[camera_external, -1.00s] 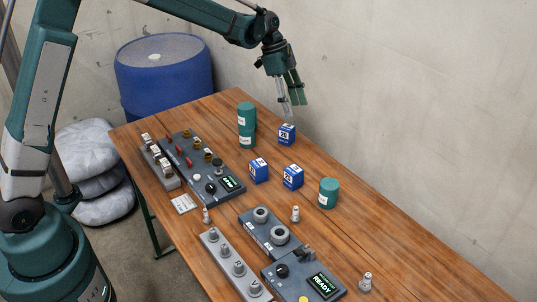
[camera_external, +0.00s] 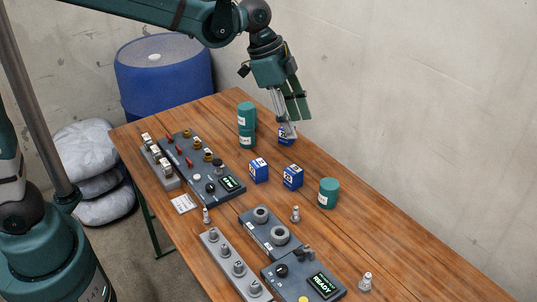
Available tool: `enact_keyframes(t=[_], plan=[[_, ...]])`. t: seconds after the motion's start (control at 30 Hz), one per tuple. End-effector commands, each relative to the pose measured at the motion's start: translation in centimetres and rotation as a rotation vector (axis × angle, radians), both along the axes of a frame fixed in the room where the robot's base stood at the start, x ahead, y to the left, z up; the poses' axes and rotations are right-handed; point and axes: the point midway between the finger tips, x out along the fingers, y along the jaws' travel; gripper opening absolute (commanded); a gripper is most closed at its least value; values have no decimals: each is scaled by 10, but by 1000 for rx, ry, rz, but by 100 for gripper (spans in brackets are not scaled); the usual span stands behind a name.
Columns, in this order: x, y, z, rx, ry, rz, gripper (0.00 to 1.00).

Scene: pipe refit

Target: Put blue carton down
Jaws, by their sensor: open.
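Three small blue cartons with white labels are on the wooden table. The rear blue carton (camera_external: 285,141) stands near the far edge, partly hidden by my gripper. Another blue carton (camera_external: 258,170) and a third blue carton (camera_external: 293,177) stand side by side closer to the middle. My gripper (camera_external: 289,128) is open, pointing down, with its fingertips at the top of the rear carton. I cannot tell whether the fingers touch it or are around it.
Two stacked green canisters (camera_external: 246,125) stand left of the rear carton, and a single green canister (camera_external: 328,193) stands to the right. Grey control panels (camera_external: 199,166) and a fitting rack (camera_external: 233,262) line the near side. The table's right part (camera_external: 400,245) is mostly clear.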

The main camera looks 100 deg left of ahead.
Motion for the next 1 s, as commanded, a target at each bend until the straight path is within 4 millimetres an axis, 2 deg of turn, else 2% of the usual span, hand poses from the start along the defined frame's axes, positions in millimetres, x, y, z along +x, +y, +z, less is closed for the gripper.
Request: enact_keyframes(t=[0.03, 0.1, 0.4, 0.7, 1.0], plan=[[-3, -18, 4, 2, -4, 2, 46], [-8, -38, 10, 4, -9, 10, 46], [-33, -121, 27, 11, -39, 47, 46], [-67, -195, 34, 9, -77, 81, 46], [-108, -259, 32, -2, -122, 109, 46]])
